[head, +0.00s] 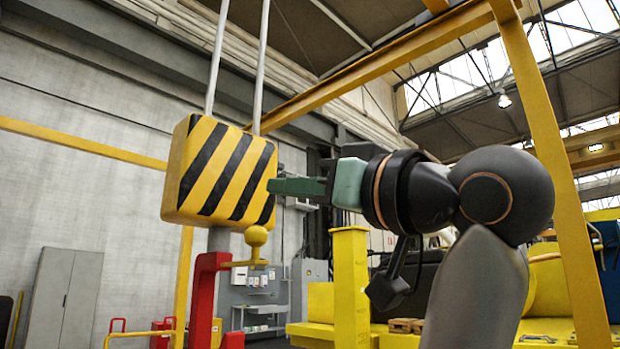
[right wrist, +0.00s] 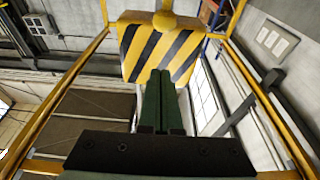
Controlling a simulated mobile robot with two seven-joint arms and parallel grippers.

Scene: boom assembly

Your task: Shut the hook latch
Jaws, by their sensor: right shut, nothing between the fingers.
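The hook block (head: 222,172), yellow with black diagonal stripes, hangs from two grey rods; its striped face also fills the top of the right wrist view (right wrist: 137,52). Below it is a red hook (head: 205,295), cut off by the bottom edge. A yellow latch piece with a ball knob (head: 256,236) and a roughly level arm sits beside the hook's upper part. The ball also shows in the right wrist view (right wrist: 165,20). My right gripper (head: 271,186) is shut and empty, its green fingers level with the block's right side, above the ball. I cannot tell whether they touch the block. My left gripper is out of view.
A yellow post (head: 350,290) stands below my right arm. A slanting yellow column (head: 550,170) rises at the right, and yellow beams cross overhead. A grey cabinet (head: 65,298) and a shelf unit (head: 262,318) stand farther back. The space left of the block looks open.

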